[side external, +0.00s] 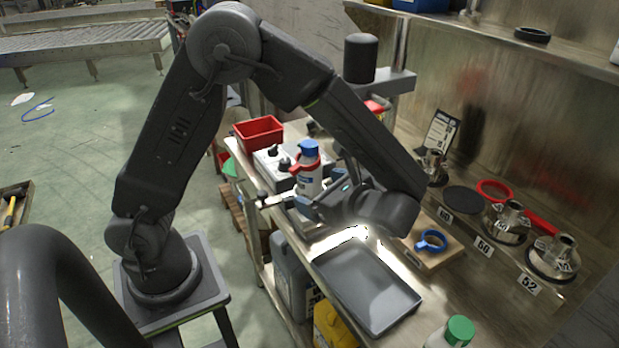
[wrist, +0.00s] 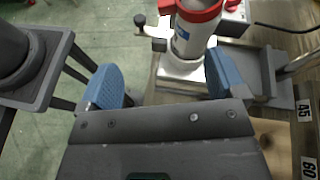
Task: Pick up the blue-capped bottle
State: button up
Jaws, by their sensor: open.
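The blue-capped bottle (side external: 310,182) stands upright, white with a red collar under its blue cap, beside a light-coloured fixture on the bench. In the wrist view the white body and red collar of the bottle (wrist: 192,38) show at the top, with the cap out of frame. My gripper (side external: 322,198) is low beside the bottle and partly hides its lower part in the side view. In the wrist view my gripper (wrist: 160,80) is open, blue pads apart and nothing held. The bottle lies beyond the fingertips, closer to the right finger; contact cannot be told.
A red bin (side external: 258,132) and a grey box with black knobs (side external: 272,158) stand behind the bottle. A grey tray (side external: 366,288), a blue ring (side external: 431,241) on a wooden board and a green-capped bottle (side external: 456,332) are nearer. Metal flasks (side external: 507,222) line the right.

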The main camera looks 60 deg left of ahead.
aim_at(316, 182)
notch_tip(316, 182, down, 4)
jog(key=w+d+m+t+y, duration=0.2)
jog(key=w+d+m+y, duration=0.1)
jog(key=m+y, duration=0.1)
jog(key=a, duration=0.8)
jog(key=shift+a, duration=0.4)
jog(key=shift+w+a+f, duration=0.1)
jog(key=shift+a+f, duration=0.05)
jog(key=shift+a, duration=1.15)
jog(key=shift+w+a+f, duration=0.1)
jog(key=shift+a, duration=1.15)
jog(key=c, duration=1.2)
